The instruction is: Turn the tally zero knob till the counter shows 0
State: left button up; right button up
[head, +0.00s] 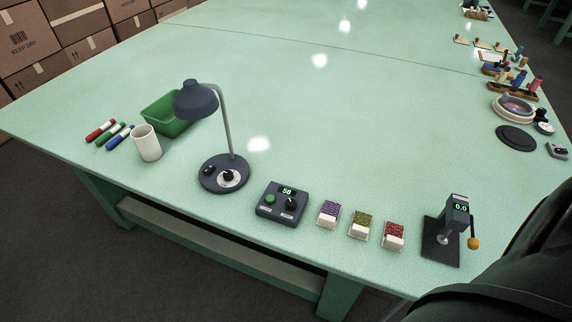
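The tally counter (281,211) is a dark grey box near the front edge of the table, in the middle of the head view. Its small green display (287,190) reads 58. A green button (270,198) is on the left of its top, and a black knob (291,203) is on the right. Small white labels lie in front of both, too small to read. The knob's exact pointer angle is hard to tell. Neither of my grippers shows in the head view.
A desk lamp (224,174) with its own knob stands left of the counter. Three small boxes of coloured bits (361,225) stand to its right, then a gauge with a lever (441,238) showing 0.0. A white cup (147,143) and green bin (160,121) are farther left. The table's middle is clear.

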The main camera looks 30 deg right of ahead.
aim_at(291, 204)
jog(key=l+z, duration=0.1)
jog(key=z, duration=0.3)
jog(key=l+z, duration=0.15)
jog(key=z, duration=0.2)
